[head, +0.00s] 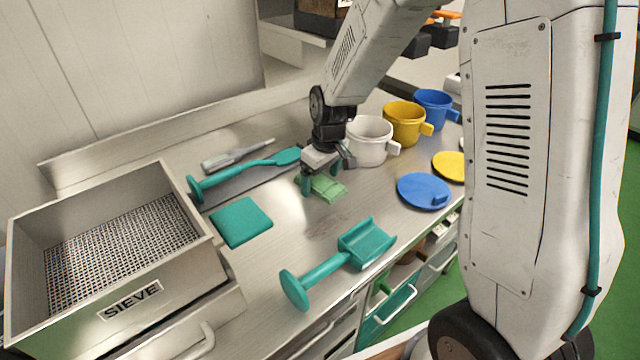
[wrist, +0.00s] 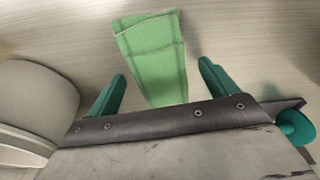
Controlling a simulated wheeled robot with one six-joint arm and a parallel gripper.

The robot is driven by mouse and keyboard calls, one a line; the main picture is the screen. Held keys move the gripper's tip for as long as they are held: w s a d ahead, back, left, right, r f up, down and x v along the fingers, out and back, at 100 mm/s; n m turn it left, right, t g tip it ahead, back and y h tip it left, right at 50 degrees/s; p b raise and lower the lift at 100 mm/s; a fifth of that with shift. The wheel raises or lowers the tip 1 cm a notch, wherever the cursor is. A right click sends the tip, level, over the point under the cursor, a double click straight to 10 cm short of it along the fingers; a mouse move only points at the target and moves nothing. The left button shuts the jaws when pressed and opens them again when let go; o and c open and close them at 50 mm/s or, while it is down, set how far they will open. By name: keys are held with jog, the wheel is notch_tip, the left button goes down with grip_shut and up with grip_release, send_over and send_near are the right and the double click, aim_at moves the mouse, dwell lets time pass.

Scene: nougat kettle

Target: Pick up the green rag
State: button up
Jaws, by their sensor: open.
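The green rag (head: 327,188) is a light green folded cloth lying flat on the metal counter, near its middle in the head view. In the wrist view the rag (wrist: 154,58) lies in the upper middle, in line with the gap between the fingers. My gripper (head: 320,182) is over the rag, pointing down, with its green fingers apart. In the wrist view my gripper (wrist: 162,82) is open, one finger on each side of the rag's near part. Nothing is held. I cannot tell the exact height of the fingertips above the counter.
A white mug (head: 368,141) stands close beside my gripper, with a yellow mug (head: 404,122) and a blue mug (head: 434,106) behind. A blue lid (head: 424,190), a teal scoop (head: 340,258), a teal square (head: 240,221) and a sieve box (head: 115,262) lie around.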

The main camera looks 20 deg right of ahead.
aim_at(321, 181)
jog(key=c, duration=1.1)
jog(key=shift+o, duration=0.2)
notch_tip(321, 181, up, 10)
